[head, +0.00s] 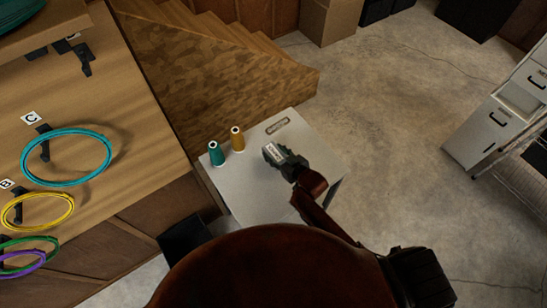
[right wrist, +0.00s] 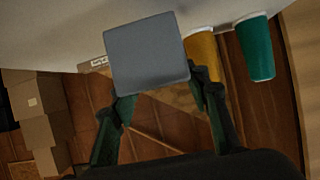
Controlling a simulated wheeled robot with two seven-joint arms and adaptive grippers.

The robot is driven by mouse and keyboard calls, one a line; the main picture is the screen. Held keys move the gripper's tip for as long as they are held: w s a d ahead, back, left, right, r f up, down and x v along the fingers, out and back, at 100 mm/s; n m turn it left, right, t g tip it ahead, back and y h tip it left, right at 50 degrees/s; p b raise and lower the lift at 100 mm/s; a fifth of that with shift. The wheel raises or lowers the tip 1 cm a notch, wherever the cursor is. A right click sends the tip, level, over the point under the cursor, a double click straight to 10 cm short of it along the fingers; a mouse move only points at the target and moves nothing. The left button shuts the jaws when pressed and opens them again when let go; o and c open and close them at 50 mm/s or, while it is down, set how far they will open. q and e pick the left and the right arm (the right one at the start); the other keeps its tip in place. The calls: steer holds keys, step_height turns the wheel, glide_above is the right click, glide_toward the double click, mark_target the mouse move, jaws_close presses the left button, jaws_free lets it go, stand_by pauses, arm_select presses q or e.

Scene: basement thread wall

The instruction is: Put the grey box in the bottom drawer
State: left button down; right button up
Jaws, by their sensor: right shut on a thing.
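My right gripper (head: 283,160) is above the pale grey table top, shut on the grey box. In the right wrist view the grey box (right wrist: 148,52) sits between the two fingertips (right wrist: 157,95) and shows a plain, squarish face. A white drawer cabinet (head: 535,78) stands at the right edge. A low drawer (head: 485,135) with a dark handle appears pulled out, its pale inside partly showing. My left gripper is not in view.
A teal spool (head: 216,154) and an orange spool (head: 237,140) stand on the table (head: 270,185), left of the gripper. A wire basket (head: 500,190) is near the cabinet. Wooden stairs (head: 215,60) and a peg board with thread rings (head: 66,158) lie left. Open concrete floor separates table and cabinet.

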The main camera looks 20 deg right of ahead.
mark_target(274, 157)
steer(key=shift+w+a+f, duration=0.1)
steer(key=shift+a+f, duration=0.1)
steer(key=shift+f, duration=1.55)
steer(key=o, duration=1.2)
steer(key=shift+f, duration=0.15)
